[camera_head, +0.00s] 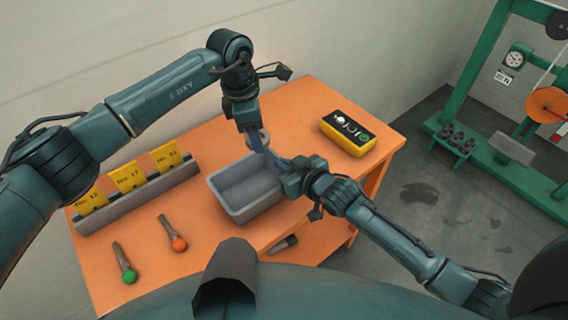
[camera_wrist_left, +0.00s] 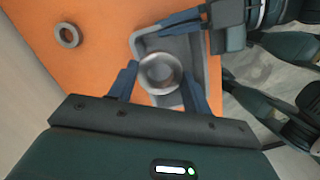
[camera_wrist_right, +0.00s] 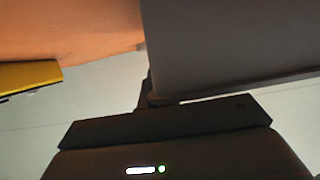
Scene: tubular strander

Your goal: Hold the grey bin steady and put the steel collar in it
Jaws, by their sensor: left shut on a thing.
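The grey bin (camera_head: 238,205) stands upright on the orange table, its inside empty where I can see it. The steel collar (camera_wrist_left: 160,73) is a shiny ring between the fingers of my left gripper (camera_wrist_left: 157,88), above the bin's back end in the left wrist view. In the head view my left gripper (camera_head: 257,140) points down near the bin's back right corner. My right gripper (camera_head: 281,162) is at the bin's right back rim. The bin's wall (camera_wrist_right: 235,45) fills much of the right wrist view, and the bin hides most of that gripper's fingers.
Another grey ring (camera_wrist_left: 68,35) lies on the table in the left wrist view. A yellow box (camera_head: 348,133) is at the right back. A rack with yellow number cards (camera_head: 128,177) stands at left. Green-ended (camera_head: 128,272) and orange-ended (camera_head: 177,240) tools lie in front.

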